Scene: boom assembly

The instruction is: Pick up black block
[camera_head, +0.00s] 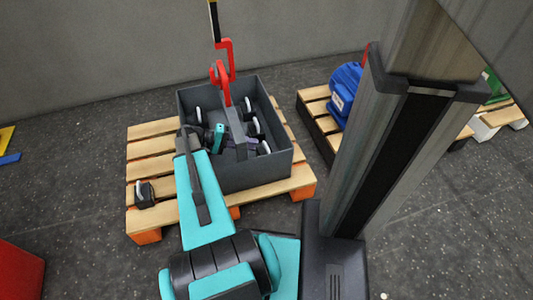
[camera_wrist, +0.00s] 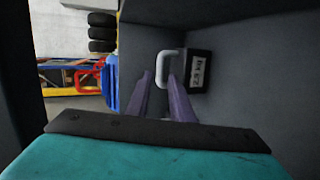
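In the head view my gripper (camera_head: 248,143) is down inside the dark grey bin (camera_head: 255,178), partly hidden by the arm. Several dark blocks with white handles lie in the bin around it. Another black block (camera_head: 145,194) sits on the pallet outside the bin.
The bin stands on a wooden pallet (camera_head: 150,147); its walls are close around my gripper. A red bracket (camera_head: 222,78) rises above the bin. A second pallet with a blue object (camera_head: 345,94) is at right. Black tyres (camera_wrist: 102,34) show in the wrist view.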

